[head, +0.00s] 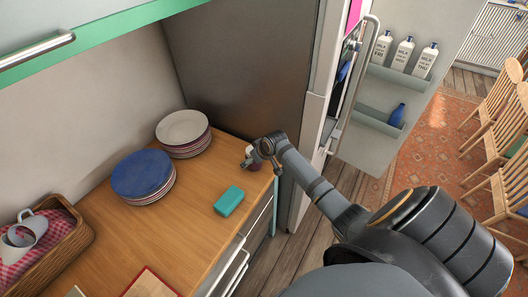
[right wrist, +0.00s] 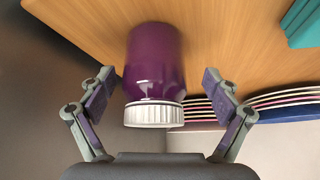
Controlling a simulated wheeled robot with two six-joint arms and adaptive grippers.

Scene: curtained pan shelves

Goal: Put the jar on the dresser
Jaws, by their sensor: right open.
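The purple jar (right wrist: 153,62) with a ribbed white lid shows in the right wrist view, between the two fingers of my right gripper (right wrist: 157,86). The fingers are spread, with a gap visible on each side of the jar. In the head view the jar is small and partly hidden by my right gripper (head: 258,156) at the back right of the wooden-topped dresser (head: 185,235). It appears to stand on the wood. My left gripper is not in view.
A blue plate stack (head: 143,175) and a white-topped plate stack (head: 183,132) stand left of the jar. A teal block (head: 229,201) lies near the front edge. A basket (head: 75,240) with cups is at left. An open fridge door (head: 375,125) is at right.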

